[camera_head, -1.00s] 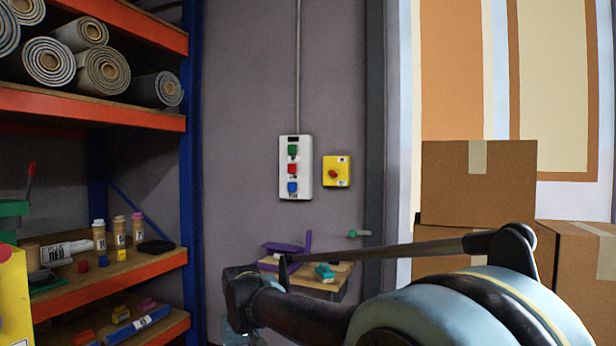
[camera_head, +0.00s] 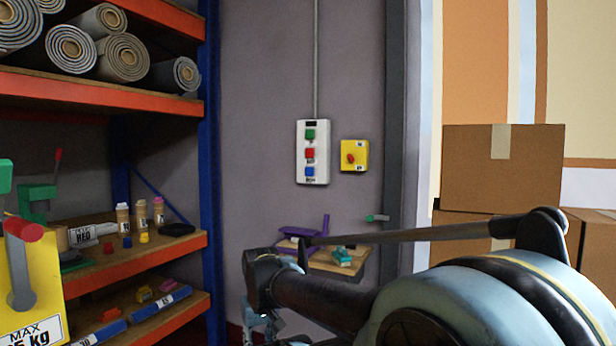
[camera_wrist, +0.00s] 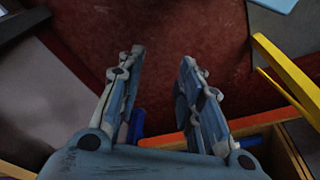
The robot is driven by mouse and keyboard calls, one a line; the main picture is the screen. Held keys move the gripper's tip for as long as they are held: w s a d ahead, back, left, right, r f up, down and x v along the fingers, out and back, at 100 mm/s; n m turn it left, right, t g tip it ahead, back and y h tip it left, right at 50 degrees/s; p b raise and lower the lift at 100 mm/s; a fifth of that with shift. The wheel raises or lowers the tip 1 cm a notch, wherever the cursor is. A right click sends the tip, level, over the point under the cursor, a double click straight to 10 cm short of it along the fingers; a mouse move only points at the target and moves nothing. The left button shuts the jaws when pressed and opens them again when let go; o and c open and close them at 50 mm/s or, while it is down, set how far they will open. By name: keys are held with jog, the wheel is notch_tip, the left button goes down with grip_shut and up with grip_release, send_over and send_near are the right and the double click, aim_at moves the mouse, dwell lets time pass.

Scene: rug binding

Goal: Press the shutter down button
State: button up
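The control box (camera_head: 313,152) is a pale upright panel on the grey wall, with a green button (camera_head: 310,134) on top, a red button (camera_head: 309,153) in the middle and a blue button (camera_head: 309,171) at the bottom. Their labels are too small to read. My gripper (camera_wrist: 160,72) points down over a dark red floor area in the wrist view, its two fingers apart with nothing between them. In the head view, only part of my gripper (camera_head: 262,325) shows at the bottom, below and left of the control box and apart from it. The box is not in the wrist view.
A yellow box with a red rotary switch (camera_head: 354,156) is right of the panel. A small wall shelf (camera_head: 340,265) holding tools is below. A blue-and-orange rack (camera_head: 150,88) with rolled rugs stands left. Cardboard boxes (camera_head: 500,170) are stacked right. A yellow weight-marked object (camera_head: 30,290) is near left.

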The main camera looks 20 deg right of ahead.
grip_shut()
dwell(1.1)
